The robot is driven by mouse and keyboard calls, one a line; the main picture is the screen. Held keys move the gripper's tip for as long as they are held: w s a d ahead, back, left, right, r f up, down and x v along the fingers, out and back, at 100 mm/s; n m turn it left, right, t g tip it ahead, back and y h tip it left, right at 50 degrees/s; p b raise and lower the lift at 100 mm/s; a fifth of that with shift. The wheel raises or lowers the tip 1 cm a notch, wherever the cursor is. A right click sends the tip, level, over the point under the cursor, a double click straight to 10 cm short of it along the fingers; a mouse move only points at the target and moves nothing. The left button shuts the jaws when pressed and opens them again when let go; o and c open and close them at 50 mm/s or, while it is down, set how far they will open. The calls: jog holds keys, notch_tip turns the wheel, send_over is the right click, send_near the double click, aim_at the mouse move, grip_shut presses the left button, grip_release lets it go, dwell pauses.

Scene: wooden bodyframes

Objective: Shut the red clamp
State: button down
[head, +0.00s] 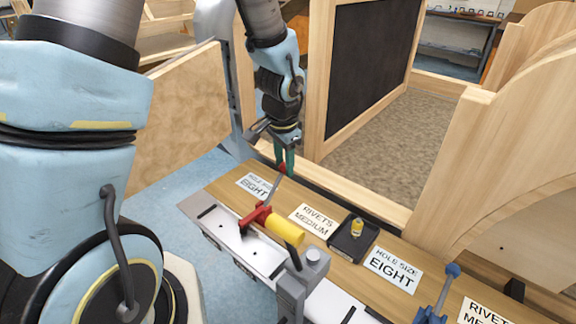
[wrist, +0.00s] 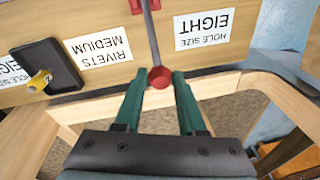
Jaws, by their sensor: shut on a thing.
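The red clamp (head: 259,216) sits on the grey metal strip along the near edge of the bench. Its grey lever slants up and away from the red body and ends in a red ball knob (wrist: 160,77). My gripper (head: 286,162) has its green fingers on either side of this knob and is shut on it. In the wrist view my gripper (wrist: 159,79) shows the knob between the fingertips, with the lever running off past the top edge. A yellow cylinder (head: 285,230) lies right beside the red body; whether it is joined to it I cannot tell.
A black tray (head: 342,244) with a small yellow piece stands right of the clamp. Printed labels lie along the wooden bench. A blue-handled clamp (head: 436,297) is farther right. A wooden frame with a dark panel (head: 372,62) rises behind my gripper.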

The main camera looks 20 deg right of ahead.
jog(key=shift+s+a+r, duration=0.15)
jog(key=shift+s+a, duration=0.2)
jog(key=shift+a, duration=0.3)
jog(key=c, duration=0.9)
grip_release()
jog(key=o, duration=0.4)
jog(key=shift+d+r, duration=0.15)
jog(key=shift+d, duration=0.05)
jog(key=shift+r, duration=0.35)
jog(key=r, duration=0.3)
jog(key=s+r, duration=0.1)
jog(key=r, duration=0.2)
jog(key=a+r, duration=0.1)
jog(key=r, duration=0.2)
jog(key=shift+s+r, duration=0.3)
jog(key=shift+r, duration=0.05)
